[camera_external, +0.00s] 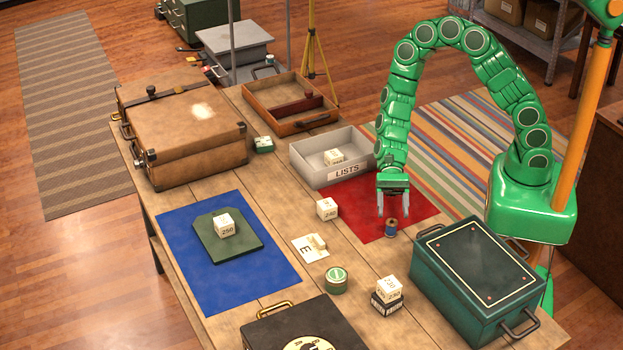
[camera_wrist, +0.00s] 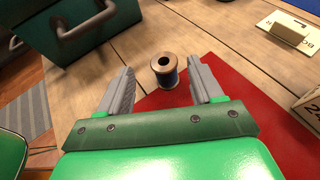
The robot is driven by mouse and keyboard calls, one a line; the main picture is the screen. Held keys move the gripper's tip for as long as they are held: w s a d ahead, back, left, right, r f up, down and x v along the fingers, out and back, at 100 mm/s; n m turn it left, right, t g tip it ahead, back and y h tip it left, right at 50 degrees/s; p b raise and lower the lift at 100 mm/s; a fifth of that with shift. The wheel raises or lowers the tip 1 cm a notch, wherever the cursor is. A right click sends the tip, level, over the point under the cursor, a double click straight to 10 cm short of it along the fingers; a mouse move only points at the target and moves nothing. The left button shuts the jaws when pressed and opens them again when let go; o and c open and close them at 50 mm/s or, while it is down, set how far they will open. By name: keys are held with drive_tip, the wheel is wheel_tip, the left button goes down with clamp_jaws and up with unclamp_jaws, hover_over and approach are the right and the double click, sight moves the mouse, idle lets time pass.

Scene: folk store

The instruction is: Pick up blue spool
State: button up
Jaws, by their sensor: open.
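The blue spool (camera_external: 391,229) stands upright near the front corner of the red mat (camera_external: 424,208), with blue thread between tan ends. In the wrist view the spool (camera_wrist: 165,71) stands between and slightly beyond my two grey fingers, at the edge of the red mat (camera_wrist: 240,110). My gripper (camera_external: 393,212) points down just above and behind the spool. It is open and empty, with a gap on both sides of the spool in the wrist view (camera_wrist: 162,88).
A dark green case (camera_external: 475,275) stands close by at the front right. A grey LISTS tray (camera_external: 315,178) is behind and left. White cubes, including one (camera_external: 327,209) left of the mat, and a round green tin (camera_external: 336,280) stand nearby. Bare wood lies left of the spool.

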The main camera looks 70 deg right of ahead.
sight(392, 220)
drive_tip(key=shift+w+x, duration=0.15)
drive_tip(key=shift+x, duration=1.5)
drive_tip(key=shift+w+x, duration=0.1)
drive_tip(key=shift+x, duration=1.5)
drive_tip(key=shift+f, duration=0.2)
drive_tip(key=c, duration=1.1)
